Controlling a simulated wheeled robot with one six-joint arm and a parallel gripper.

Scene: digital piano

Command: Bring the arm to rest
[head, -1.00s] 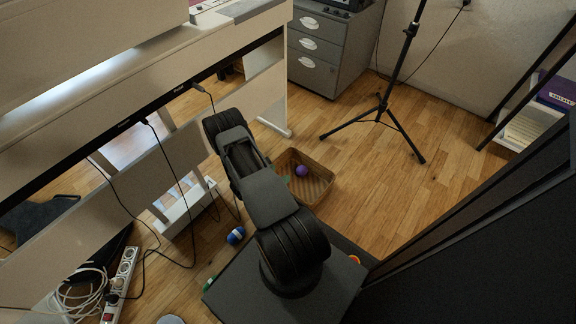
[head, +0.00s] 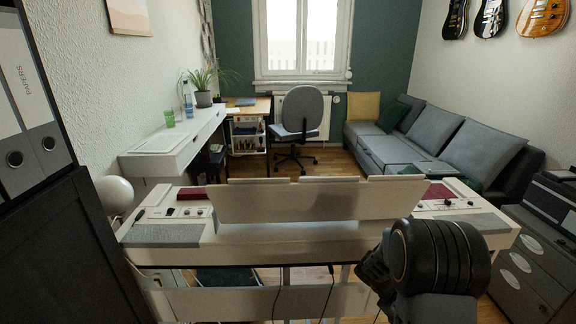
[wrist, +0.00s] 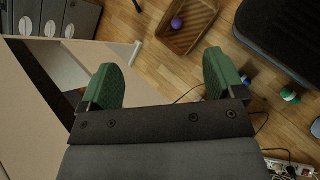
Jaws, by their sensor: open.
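My arm (head: 435,260) shows at the lower right of the head view, bent in front of the right end of the white digital piano (head: 260,248). The gripper itself cannot be made out in the head view. In the wrist view my gripper (wrist: 163,80) has its two green fingers wide apart, with nothing between them. Behind the fingers lie the wooden floor and a pale panel. I cannot tell from these views how far the fingers are from the panel.
A basket (wrist: 172,42) with a purple ball (wrist: 177,23) stands on the floor beyond the fingers. A power strip (wrist: 283,166) and cables lie at the lower right. A grey drawer cabinet (head: 528,262) stands right of the piano, and a dark cabinet (head: 65,245) at the left.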

